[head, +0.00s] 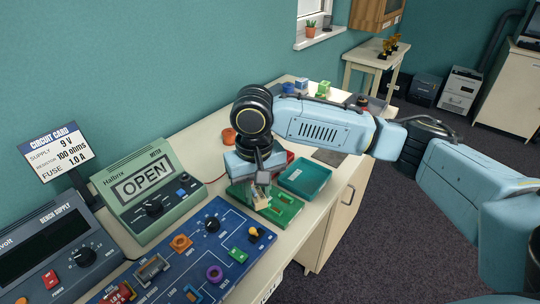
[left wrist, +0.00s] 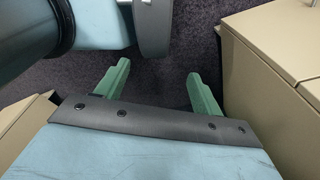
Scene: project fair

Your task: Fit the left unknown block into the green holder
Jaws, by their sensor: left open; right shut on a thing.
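My right gripper (head: 262,181) is shut on a small pale beige block (head: 260,198), held at or just above the green holder (head: 285,213) on the bench. I cannot tell whether the block touches the holder or sits in a slot. The gripper and block hide the holder's rear left part; paler strips show on its right part. My left gripper (left wrist: 160,88) shows in the left wrist view, with its two green fingers apart and nothing between them, above the dark floor. It is not visible in the head view.
A teal tray (head: 305,178) stands right behind the holder. A blue circuit panel (head: 205,250) with coloured parts lies in front left. A green meter (head: 150,190) reads OPEN. An orange ring (head: 229,136) and a green block (head: 323,88) are farther back. Cabinets flank the left gripper.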

